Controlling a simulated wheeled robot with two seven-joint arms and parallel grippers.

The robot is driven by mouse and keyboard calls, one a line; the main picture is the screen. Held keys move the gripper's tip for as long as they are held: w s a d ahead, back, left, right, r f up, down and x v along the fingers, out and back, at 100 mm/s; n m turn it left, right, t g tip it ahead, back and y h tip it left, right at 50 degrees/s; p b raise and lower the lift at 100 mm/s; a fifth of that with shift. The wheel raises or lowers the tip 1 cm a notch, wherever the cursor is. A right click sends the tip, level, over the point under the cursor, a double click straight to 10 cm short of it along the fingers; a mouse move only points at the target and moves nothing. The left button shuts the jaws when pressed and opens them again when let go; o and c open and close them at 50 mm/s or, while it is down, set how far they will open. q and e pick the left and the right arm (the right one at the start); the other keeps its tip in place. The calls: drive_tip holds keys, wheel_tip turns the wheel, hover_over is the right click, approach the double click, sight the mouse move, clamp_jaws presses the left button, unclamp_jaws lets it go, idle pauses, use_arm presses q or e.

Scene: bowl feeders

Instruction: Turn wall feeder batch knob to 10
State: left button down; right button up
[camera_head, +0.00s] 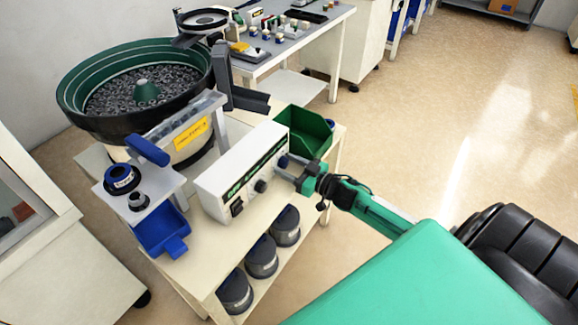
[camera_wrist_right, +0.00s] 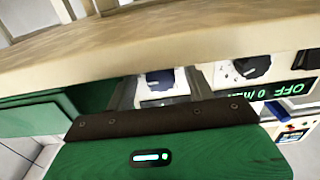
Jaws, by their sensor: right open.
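The white feeder control box (camera_head: 228,178) stands on the cream cart and faces the front right. A dark knob (camera_head: 260,186) sits on its front panel and also shows in the right wrist view (camera_wrist_right: 254,67). A bluish knob (camera_head: 283,161) is near the box's right end. My right gripper (camera_head: 286,172) is at this end of the panel. In the right wrist view my open fingers (camera_wrist_right: 162,90) stand on either side of the blue knob (camera_wrist_right: 160,77); contact cannot be told. Knob scale marks are unreadable. My left gripper is out of view.
A bowl feeder (camera_head: 140,85) full of small metal parts stands behind the box. A green bin (camera_head: 303,133) sits close behind my right gripper. A blue bin (camera_head: 162,232) hangs at left. Dark jars (camera_head: 261,256) stand on the lower shelf. Floor at right is clear.

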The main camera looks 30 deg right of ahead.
drive_tip(key=shift+w, duration=0.1)
drive_tip(key=c, duration=1)
